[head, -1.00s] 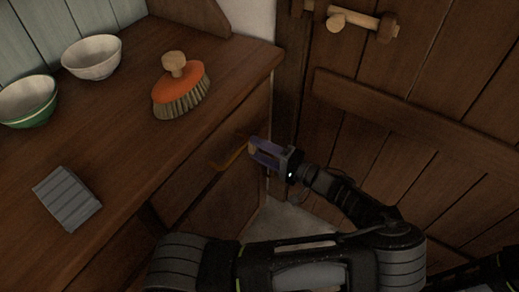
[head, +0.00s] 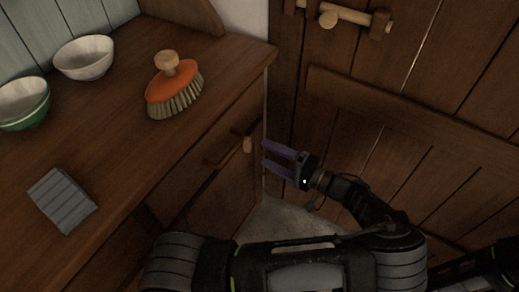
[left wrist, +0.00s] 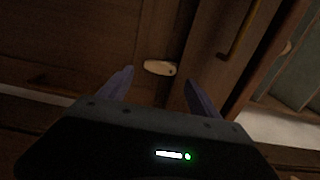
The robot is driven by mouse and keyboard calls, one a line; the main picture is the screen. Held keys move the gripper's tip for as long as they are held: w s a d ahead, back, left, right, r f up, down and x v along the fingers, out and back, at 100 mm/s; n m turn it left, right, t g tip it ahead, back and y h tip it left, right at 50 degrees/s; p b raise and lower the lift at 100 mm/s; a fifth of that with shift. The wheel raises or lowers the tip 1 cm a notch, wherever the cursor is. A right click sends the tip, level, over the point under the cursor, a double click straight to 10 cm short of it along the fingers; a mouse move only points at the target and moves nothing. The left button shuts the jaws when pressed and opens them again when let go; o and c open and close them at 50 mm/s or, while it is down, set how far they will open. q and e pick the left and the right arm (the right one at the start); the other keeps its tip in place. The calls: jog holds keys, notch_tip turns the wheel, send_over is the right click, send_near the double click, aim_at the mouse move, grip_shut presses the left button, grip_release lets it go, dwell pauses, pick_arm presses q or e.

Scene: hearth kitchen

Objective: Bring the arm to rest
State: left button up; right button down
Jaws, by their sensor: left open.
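My left gripper (head: 266,154) is open and empty in the head view, its two purple fingers pointing at the front of the wooden cabinet (head: 218,203). A small pale wooden piece (head: 248,145) on the cabinet front is just beyond the fingertips, with a visible gap. It also shows in the left wrist view (left wrist: 160,68), beyond the open fingers (left wrist: 159,78). A brass bar handle (head: 226,155) is beside it, and a similar bar (left wrist: 240,30) shows at upper right in the wrist view. My right gripper is not visible.
The counter (head: 110,135) holds an orange brush (head: 172,86), a white bowl (head: 84,58), a green-based bowl (head: 24,103) and a folded grey cloth (head: 62,200). A plank door (head: 400,110) with a wooden latch (head: 340,15) stands right of the gripper. Pale floor (head: 285,222) shows below.

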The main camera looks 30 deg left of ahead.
pick_arm(q)
jog(key=shift+d, duration=1.15)
